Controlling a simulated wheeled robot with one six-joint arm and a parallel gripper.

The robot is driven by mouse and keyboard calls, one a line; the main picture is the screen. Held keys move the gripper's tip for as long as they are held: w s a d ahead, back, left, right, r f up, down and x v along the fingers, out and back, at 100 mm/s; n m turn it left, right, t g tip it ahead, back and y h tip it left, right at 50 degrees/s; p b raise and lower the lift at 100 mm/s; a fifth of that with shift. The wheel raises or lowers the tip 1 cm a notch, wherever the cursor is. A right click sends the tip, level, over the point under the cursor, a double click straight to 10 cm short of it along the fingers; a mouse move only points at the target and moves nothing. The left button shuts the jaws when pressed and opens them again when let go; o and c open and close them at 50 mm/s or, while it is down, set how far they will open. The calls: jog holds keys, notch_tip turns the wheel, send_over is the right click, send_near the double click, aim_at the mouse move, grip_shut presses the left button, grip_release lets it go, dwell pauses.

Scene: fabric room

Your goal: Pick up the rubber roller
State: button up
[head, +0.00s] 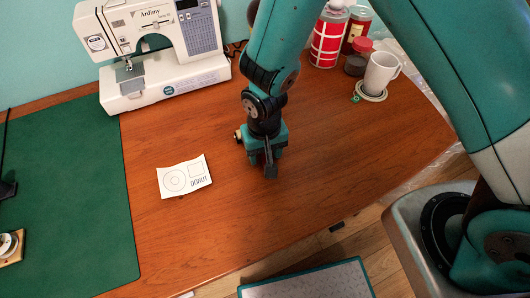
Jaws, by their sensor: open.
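My gripper (269,170) points down over the wooden table (315,205), right of the paper card. It is open, seen nearly edge-on, so the gap between its fingers hardly shows. I cannot make out a rubber roller for certain. A small brownish round piece (239,135) shows at the left side of my gripper; I cannot tell whether it is part of the gripper or a separate thing. The table directly behind my gripper and arm is hidden.
A white sewing machine (160,85) stands at the back left. A green mat (75,200) covers the left side. A paper card (184,177) lies mid-table. A white mug (380,73), a red-and-white canister (328,42) and jars stand back right. The table front is clear.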

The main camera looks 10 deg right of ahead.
jog(key=shift+c, duration=0.3)
jog(key=c, duration=0.9)
jog(key=shift+r, duration=0.1)
